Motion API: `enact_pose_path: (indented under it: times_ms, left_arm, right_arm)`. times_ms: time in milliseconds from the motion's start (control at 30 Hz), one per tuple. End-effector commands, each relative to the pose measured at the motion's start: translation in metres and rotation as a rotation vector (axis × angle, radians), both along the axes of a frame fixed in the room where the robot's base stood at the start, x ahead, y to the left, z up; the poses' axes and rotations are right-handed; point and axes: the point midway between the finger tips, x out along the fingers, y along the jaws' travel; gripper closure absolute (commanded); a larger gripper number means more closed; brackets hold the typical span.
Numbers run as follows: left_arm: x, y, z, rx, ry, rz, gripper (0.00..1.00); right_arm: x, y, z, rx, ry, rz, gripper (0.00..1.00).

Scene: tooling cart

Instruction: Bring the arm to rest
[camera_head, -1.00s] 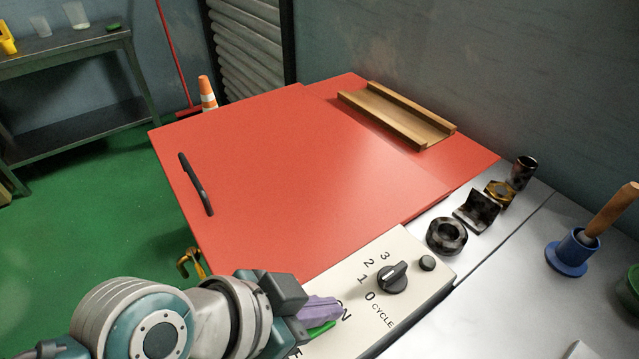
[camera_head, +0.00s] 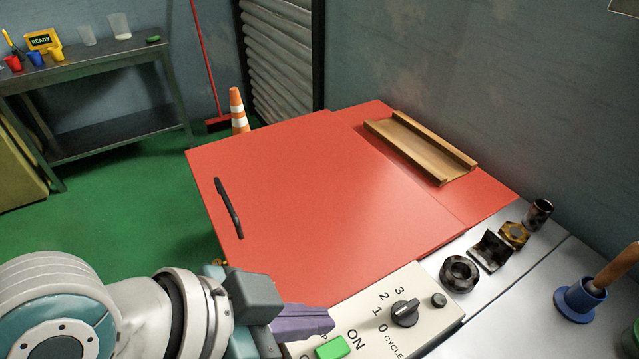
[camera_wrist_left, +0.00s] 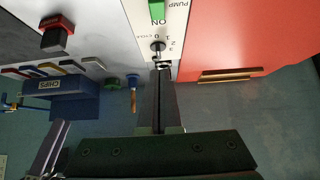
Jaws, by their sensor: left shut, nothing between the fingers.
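My left arm (camera_head: 150,315) comes in at the lower left of the head view. Its left gripper (camera_head: 326,319), with purple-grey fingers, is shut and empty beside the control panel (camera_head: 432,312). The green ON button (camera_head: 333,347) shows just below the fingers. In the left wrist view the shut fingers (camera_wrist_left: 162,72) point toward the panel's black rotary knob (camera_wrist_left: 157,46); whether they touch anything cannot be told. The knob also shows in the head view (camera_head: 405,313), clear of the gripper. My right gripper is not seen.
A red cover (camera_head: 310,190) with a black handle (camera_head: 229,208) and a wooden channel (camera_head: 420,147) lies behind the panel. Dark metal parts (camera_head: 459,273) and a blue holder (camera_head: 580,300) stand at right. The wrist view shows a blue CHIPS bin (camera_wrist_left: 68,86). The green floor at left is free.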

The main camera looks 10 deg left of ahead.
Motion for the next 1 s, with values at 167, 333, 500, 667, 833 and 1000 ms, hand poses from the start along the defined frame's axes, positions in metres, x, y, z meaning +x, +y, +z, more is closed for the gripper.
enact_pose_path:
  times_ms: [167, 333, 500, 667, 833, 1000]
  left_arm:
    - [-0.005, 0.007, 0.012, 0.000, 0.001, -0.001, 1.00]
    - [-0.006, 0.008, 0.014, 0.000, 0.001, -0.001, 1.00]
    - [-0.006, 0.008, 0.013, 0.000, 0.000, 0.000, 1.00]
    - [-0.006, 0.008, 0.013, 0.000, 0.000, 0.000, 1.00]
    - [-0.016, 0.011, 0.018, 0.009, 0.035, 0.041, 1.00]
    - [-0.047, 0.049, 0.031, 0.082, 0.159, 0.257, 1.00]
  right_arm:
    - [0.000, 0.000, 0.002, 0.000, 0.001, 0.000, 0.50]
    - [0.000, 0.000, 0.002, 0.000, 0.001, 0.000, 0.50]
    - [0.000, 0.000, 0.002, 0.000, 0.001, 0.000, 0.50]
    - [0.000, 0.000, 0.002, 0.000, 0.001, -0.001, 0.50]
    - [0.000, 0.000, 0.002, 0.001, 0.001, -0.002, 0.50]
    - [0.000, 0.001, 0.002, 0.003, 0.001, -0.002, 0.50]
